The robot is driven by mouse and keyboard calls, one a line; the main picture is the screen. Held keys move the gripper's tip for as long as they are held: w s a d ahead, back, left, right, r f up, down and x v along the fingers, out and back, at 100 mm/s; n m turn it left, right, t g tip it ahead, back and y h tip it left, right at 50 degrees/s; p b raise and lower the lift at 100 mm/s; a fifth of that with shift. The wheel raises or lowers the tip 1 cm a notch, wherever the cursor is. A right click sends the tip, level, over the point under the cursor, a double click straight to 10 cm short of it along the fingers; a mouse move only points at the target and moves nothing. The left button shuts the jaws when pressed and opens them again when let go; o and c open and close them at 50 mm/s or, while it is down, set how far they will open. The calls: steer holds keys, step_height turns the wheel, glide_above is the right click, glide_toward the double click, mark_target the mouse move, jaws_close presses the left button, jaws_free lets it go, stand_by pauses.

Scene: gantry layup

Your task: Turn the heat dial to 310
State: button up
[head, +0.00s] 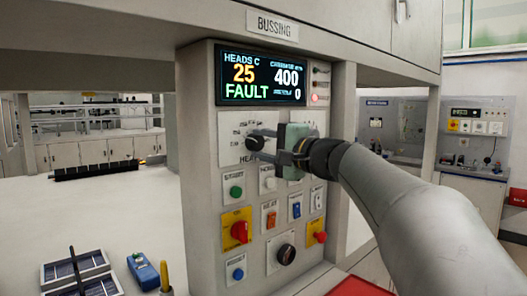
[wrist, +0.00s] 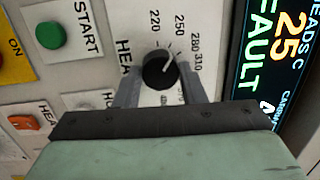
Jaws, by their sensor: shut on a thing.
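The heat dial (head: 256,140) is a small black round knob on a white plate of the grey panel, below the display. In the wrist view the dial (wrist: 159,73) has a white pointer line aimed between the 250 and 280 marks; 310 (wrist: 198,62) is printed further round on the right. My gripper (head: 262,146) reaches it from the right. In the wrist view the fingers of my gripper (wrist: 159,80) stand on both sides of the dial, shut on it. The lower scale marks are partly hidden by a finger.
The display (head: 262,76) reads HEADS C 25, 400, FAULT and 0. A blue device (head: 143,271) lies on the white table at lower left.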

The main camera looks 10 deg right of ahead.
steer(key=m, duration=0.6)
steer(key=shift+t+h, duration=0.4)
steer(key=m, duration=0.5)
steer(key=shift+a+m+t+h, duration=0.1)
steer(key=shift+m+t+h, duration=0.2)
steer(key=shift+t, duration=0.1)
steer(key=shift+f+m, duration=0.1)
steer(key=shift+m, duration=0.2)
steer(key=o, duration=1)
steer(key=shift+s, duration=0.1)
steer(key=b+v, duration=0.1)
steer(key=v, duration=1.1)
steer(key=shift+b, duration=0.3)
